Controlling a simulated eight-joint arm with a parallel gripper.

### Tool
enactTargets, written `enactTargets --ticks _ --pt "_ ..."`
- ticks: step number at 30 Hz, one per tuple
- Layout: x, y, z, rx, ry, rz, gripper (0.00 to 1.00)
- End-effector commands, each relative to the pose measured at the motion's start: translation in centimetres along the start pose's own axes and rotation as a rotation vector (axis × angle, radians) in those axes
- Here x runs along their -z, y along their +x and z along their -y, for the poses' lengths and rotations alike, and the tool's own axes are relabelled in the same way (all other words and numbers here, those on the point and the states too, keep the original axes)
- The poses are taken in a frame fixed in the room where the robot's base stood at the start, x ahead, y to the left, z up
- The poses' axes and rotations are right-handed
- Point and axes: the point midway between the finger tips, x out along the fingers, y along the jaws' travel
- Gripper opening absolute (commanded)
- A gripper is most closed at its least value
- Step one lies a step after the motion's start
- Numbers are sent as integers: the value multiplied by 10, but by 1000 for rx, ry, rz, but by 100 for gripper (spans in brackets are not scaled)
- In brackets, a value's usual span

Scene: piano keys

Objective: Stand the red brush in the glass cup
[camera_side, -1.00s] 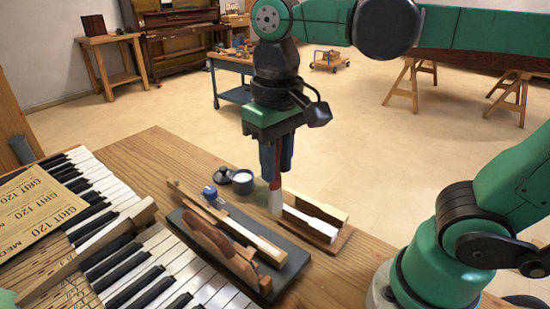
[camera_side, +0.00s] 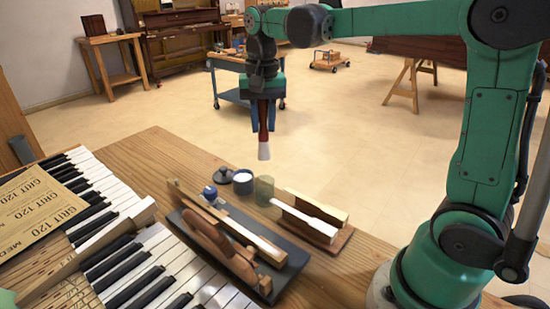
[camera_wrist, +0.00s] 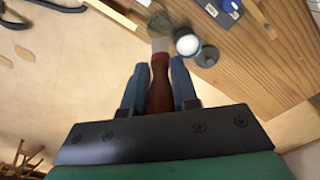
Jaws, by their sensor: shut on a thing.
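The red brush has a dark red handle (camera_side: 263,118) and pale bristles (camera_side: 264,151) that point down. My gripper (camera_side: 263,128) is shut on its handle and holds it upright in the air, above and behind the glass cup. The glass cup (camera_side: 264,190) is greenish and see-through and stands on the bench, left of the white-topped wooden piece. In the wrist view the brush handle (camera_wrist: 160,85) sits between the blue fingers, and the cup (camera_wrist: 160,22) shows just past the bristles.
A small jar with white content (camera_side: 243,182) and a dark lid (camera_side: 222,175) stand left of the cup. A wooden holder with a white piece (camera_side: 308,217) is close on its right. A dark tray with wooden parts (camera_side: 240,255) lies in front.

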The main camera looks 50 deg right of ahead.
Motion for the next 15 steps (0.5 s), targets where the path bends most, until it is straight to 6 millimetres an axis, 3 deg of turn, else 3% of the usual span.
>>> enactTargets --ticks 15 --pt "-1 46 0 0 -2 0 0"
